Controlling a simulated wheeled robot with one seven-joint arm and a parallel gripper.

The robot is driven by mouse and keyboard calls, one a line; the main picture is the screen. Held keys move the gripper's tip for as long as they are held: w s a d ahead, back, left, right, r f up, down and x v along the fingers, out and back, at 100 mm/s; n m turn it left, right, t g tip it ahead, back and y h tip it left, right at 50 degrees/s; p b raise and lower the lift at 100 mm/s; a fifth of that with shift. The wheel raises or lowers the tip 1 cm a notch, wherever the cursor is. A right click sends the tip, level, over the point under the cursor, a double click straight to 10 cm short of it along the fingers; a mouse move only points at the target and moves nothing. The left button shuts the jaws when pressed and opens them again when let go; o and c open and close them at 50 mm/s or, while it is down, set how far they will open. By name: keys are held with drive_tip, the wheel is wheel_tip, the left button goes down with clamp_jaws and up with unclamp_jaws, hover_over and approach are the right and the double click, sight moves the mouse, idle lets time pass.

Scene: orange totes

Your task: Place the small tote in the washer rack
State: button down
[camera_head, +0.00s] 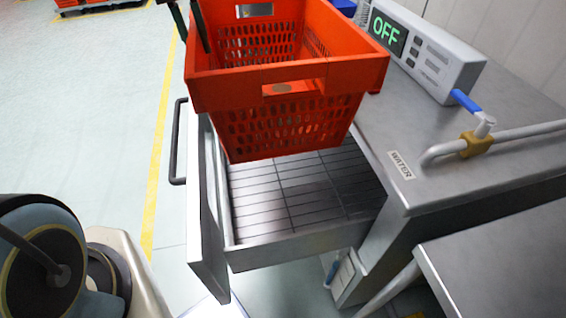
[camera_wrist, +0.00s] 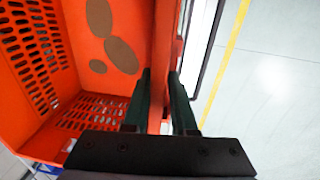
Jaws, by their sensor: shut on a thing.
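The small orange tote (camera_head: 288,95) is upright over the far part of the pulled-out washer rack (camera_head: 290,200), a drawer with a wire grid floor. I cannot tell whether its base touches the wires. The near part of the grid is bare. My gripper (camera_head: 192,28) is at the tote's left side in the head view. In the wrist view my gripper (camera_wrist: 160,95) is shut on the tote's wall, with one dark finger on each side. The tote's perforated inside (camera_wrist: 35,60) fills the left there, with brown oval patches on one wall.
The drawer front with its dark handle (camera_head: 179,140) faces left. The steel washer top (camera_head: 400,125) carries a grey control box (camera_head: 440,62) reading OFF, and a tap with a blue lever (camera_head: 466,101). Another steel table (camera_head: 510,265) stands at lower right. Open floor (camera_head: 110,120) lies left.

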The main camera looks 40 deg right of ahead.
wheel_tip(320, 180, down, 28)
drive_tip(key=b, duration=0.1)
idle(0.6)
drive_tip(key=shift+w, duration=0.1)
drive_tip(key=shift+f, duration=0.1)
drive_tip(key=c, duration=1)
unclamp_jaws()
drive_tip(key=shift+a, duration=0.1)
wheel_tip(320, 180, up, 12)
drive_tip(key=a+b, duration=0.1)
drive_tip(key=b, duration=0.1)
drive_tip(key=shift+w, duration=0.25)
